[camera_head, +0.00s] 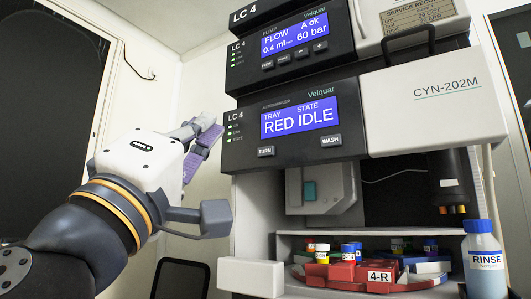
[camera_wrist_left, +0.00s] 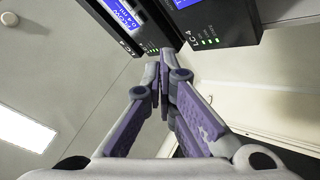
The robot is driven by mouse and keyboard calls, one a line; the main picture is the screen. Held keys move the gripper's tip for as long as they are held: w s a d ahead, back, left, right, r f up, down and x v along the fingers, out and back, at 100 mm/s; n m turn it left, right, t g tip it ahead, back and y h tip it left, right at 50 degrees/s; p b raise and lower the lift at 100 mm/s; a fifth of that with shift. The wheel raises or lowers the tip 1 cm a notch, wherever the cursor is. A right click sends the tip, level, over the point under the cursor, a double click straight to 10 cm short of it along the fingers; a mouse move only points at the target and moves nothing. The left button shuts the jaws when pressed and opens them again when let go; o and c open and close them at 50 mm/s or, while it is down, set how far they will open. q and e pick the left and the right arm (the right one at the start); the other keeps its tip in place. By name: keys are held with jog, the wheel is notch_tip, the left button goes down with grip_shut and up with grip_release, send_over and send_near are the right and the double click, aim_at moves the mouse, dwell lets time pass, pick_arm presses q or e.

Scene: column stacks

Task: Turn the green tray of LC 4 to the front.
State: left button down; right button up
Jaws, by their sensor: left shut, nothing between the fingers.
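The LC 4 autosampler (camera_head: 290,125) has a display (camera_head: 297,119) reading TRAY RED, STATE IDLE. Below the display are a TURN button (camera_head: 265,151) and a WASH button (camera_head: 331,141). The red tray (camera_head: 345,274), labelled 4-R, is at the front of the open bay, with several capped vials. I cannot make out a green tray. My left gripper (camera_head: 208,128) is left of the autosampler, apart from the buttons. In the left wrist view its purple-padded fingers (camera_wrist_left: 161,62) are shut and empty, with the LC 4 housings beyond. My right gripper is not in view.
The pump module (camera_head: 293,45) sits above the autosampler. A white CYN-202M box (camera_head: 435,105) juts out at right. A RINSE bottle (camera_head: 484,262) stands at lower right, and a white block (camera_head: 251,278) sits at the bay's front left. A dark chair (camera_head: 181,279) is behind my arm.

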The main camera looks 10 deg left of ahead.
aim_at(266, 151)
pick_arm(q)
jog(key=shift+w+d+b, duration=0.35)
jog(key=shift+w+d, duration=0.15)
jog(key=shift+w, duration=0.9)
jog(key=shift+w+d+b, duration=0.4)
jog(key=shift+w+d, duration=0.1)
jog(key=shift+w, duration=0.9)
jog(key=shift+w+d+b, duration=0.35)
jog(key=shift+w+d, duration=0.15)
jog(key=shift+w, duration=0.9)
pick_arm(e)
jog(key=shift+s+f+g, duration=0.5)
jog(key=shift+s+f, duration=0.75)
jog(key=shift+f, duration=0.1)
pick_arm(q)
jog(key=shift+w+d, duration=0.1)
jog(key=shift+w, duration=0.3)
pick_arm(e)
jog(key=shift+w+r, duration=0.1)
pick_arm(q)
jog(key=shift+w+d, duration=0.2)
jog(key=shift+w, duration=0.15)
jog(key=shift+s+a+p, duration=0.3)
jog(key=shift+s+p, duration=0.1)
jog(key=shift+s, duration=0.4)
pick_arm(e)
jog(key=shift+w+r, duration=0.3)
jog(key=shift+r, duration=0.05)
